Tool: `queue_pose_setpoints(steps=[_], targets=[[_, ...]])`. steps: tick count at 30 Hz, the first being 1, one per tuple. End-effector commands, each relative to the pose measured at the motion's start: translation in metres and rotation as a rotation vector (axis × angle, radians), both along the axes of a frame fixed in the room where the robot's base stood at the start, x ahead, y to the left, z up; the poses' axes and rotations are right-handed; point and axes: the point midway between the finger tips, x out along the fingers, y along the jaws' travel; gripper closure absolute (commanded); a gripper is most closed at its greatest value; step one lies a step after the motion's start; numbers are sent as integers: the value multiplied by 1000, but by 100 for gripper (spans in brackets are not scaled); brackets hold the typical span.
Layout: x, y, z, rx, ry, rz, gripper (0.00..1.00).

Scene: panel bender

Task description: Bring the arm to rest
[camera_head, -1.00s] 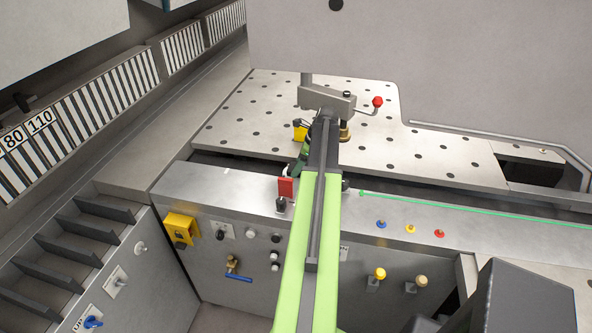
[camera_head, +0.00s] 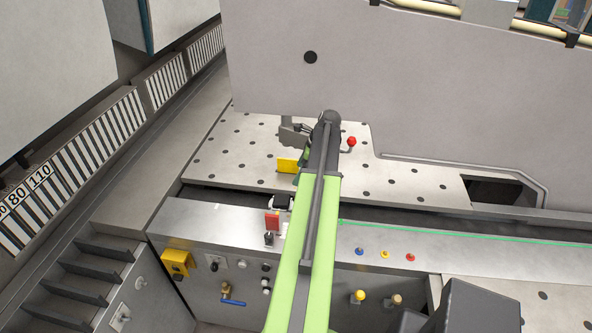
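My arm (camera_head: 322,205), with light green and dark grey links, rises from the bottom middle of the head view to a dark joint over the perforated table. Its far end folds down behind the upper link. My gripper's fingers cannot be made out; a small dark and pale part (camera_head: 281,201) shows at the arm's left side, and I cannot tell whether it belongs to the gripper. Nothing can be seen held. A grey clamp (camera_head: 294,133) with a red-knobbed lever (camera_head: 351,141) stands on the table, partly hidden by the arm.
The front panel carries coloured buttons (camera_head: 384,254) and a blue-handled valve (camera_head: 230,302). A tall grey plate (camera_head: 450,110) stands behind. The perforated table (camera_head: 225,160) is clear at left.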

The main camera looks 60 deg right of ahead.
Motion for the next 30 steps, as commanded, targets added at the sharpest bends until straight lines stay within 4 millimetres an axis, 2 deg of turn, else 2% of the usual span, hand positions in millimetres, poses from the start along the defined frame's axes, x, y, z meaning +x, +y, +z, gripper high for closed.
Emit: queue_pose_setpoints(steps=[23,26,29,30], targets=[[3,1,0,0,-1,5,15],[34,17,-8,0,-1,54,15],[96,54,-21,0,-1,158,15],[124,76,-27,0,-1,209,15]])
